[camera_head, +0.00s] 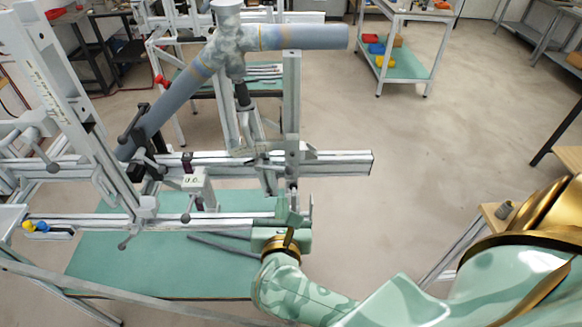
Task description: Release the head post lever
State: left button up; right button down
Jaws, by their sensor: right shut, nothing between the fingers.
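My right gripper (296,208) points up at the lower end of a grey upright post (291,100) near the right part of the jig. Its fingers are shut and empty. Whether they touch the post or a small lever there I cannot tell. The jig's long horizontal rail (335,163) passes just above the gripper. A blue-grey welded tube frame (205,68) is held in the jig, with its lower left end by a black clamp (140,150). Small ball-ended levers (187,216) show on the rails. Which one is the head post lever is not clear. My left gripper is not in view.
A lower rail (240,218) and a green shelf (160,265) with dark rods lie below the jig. A tilted white beam (65,90) stands at the left. A cart (405,65) with coloured bins stands behind.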

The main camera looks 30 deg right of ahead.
jog(key=x, duration=1)
jog(key=shift+w+a+n, duration=0.2)
jog(key=shift+a+n, duration=0.05)
jog(key=shift+n, duration=0.05)
jog(key=shift+p, duration=0.3)
jog(key=shift+r+n+p, duration=0.15)
jog(key=shift+n+p, duration=0.15)
